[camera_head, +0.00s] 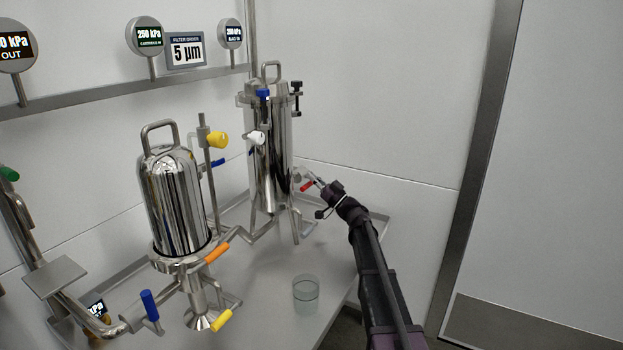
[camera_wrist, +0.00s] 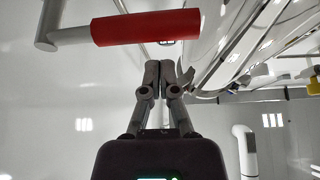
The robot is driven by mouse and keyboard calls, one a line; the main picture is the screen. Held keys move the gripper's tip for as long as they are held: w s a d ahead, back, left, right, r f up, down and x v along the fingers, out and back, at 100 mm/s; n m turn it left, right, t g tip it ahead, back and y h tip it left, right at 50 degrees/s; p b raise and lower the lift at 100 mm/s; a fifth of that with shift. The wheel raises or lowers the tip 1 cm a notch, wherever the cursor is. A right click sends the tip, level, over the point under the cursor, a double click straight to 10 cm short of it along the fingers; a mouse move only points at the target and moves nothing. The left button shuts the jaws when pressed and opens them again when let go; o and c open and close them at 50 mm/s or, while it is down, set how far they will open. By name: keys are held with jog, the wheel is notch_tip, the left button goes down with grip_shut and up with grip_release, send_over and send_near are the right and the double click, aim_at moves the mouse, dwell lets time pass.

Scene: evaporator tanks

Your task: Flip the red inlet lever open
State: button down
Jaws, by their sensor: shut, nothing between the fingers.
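The red inlet lever (camera_head: 307,186) is a short red handle on the right side of the rear steel tank (camera_head: 268,160). In the wrist view the red lever (camera_wrist: 145,27) lies across the top, with its grey metal stem at the left. My gripper (camera_head: 319,182) is right beside the lever in the head view. In the wrist view my gripper (camera_wrist: 166,68) has its fingertips together, empty, just below the red sleeve in the picture. I cannot tell whether the fingertips touch the lever.
A second steel tank (camera_head: 173,205) stands front left, with orange (camera_head: 217,252), blue (camera_head: 149,305) and yellow (camera_head: 221,320) handles near it. A glass beaker (camera_head: 306,294) stands on the steel table (camera_head: 262,318). A wall with a metal post (camera_head: 484,150) is at the right.

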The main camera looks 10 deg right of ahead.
jog(key=b+v, duration=0.4)
jog(key=v, duration=0.5)
jog(key=shift+s+d+r, duration=0.2)
jog(key=shift+d, duration=0.3)
jog(key=shift+r, duration=0.1)
notch_tip(320, 180, up, 10)
jog(key=p, duration=0.9)
